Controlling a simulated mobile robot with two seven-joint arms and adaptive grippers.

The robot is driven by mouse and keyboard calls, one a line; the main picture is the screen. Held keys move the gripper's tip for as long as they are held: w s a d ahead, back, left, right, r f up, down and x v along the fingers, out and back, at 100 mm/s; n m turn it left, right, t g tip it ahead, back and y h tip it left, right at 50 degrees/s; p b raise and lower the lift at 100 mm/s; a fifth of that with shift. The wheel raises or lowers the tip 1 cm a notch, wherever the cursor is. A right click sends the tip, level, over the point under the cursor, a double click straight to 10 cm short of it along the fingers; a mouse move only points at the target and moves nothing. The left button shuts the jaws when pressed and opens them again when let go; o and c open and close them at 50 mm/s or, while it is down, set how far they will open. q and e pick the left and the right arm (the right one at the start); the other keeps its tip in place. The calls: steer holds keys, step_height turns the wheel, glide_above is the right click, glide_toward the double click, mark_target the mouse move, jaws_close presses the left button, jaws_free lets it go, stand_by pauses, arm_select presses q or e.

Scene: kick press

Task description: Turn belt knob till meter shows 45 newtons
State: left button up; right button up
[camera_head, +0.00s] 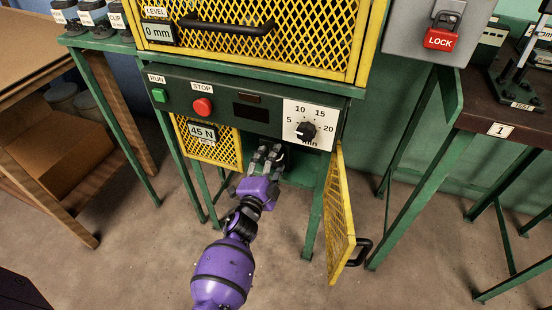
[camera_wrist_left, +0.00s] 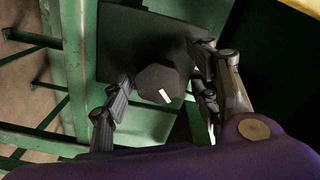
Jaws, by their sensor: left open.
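The meter (camera_head: 202,132) on the yellow mesh guard reads 45 N. The belt knob (camera_wrist_left: 158,84) is dark and faceted with a white mark, in front of a dark plate (camera_wrist_left: 125,50) in the left wrist view. My left gripper (camera_head: 268,152) reaches into the opening under the control panel. In the wrist view its open fingers (camera_wrist_left: 163,68) stand on either side of the knob. I cannot tell whether they touch it. In the head view the fingers mostly hide the knob. My right gripper is not in view.
A yellow mesh door (camera_head: 339,210) with a black handle hangs open right of my left gripper. Above are the green RUN button (camera_head: 159,95), red STOP button (camera_head: 202,107) and a timer dial (camera_head: 306,131). Green legs flank the opening.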

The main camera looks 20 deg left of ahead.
mark_target(275, 162)
arm_select(q)
steer(key=shift+d, duration=0.1)
steer(key=shift+s+f, duration=0.1)
steer(key=shift+s, duration=0.15)
steer(key=shift+s+p, duration=0.7)
steer(key=shift+s, duration=0.95)
steer(key=shift+s+p, duration=0.3)
steer(key=shift+s, duration=0.85)
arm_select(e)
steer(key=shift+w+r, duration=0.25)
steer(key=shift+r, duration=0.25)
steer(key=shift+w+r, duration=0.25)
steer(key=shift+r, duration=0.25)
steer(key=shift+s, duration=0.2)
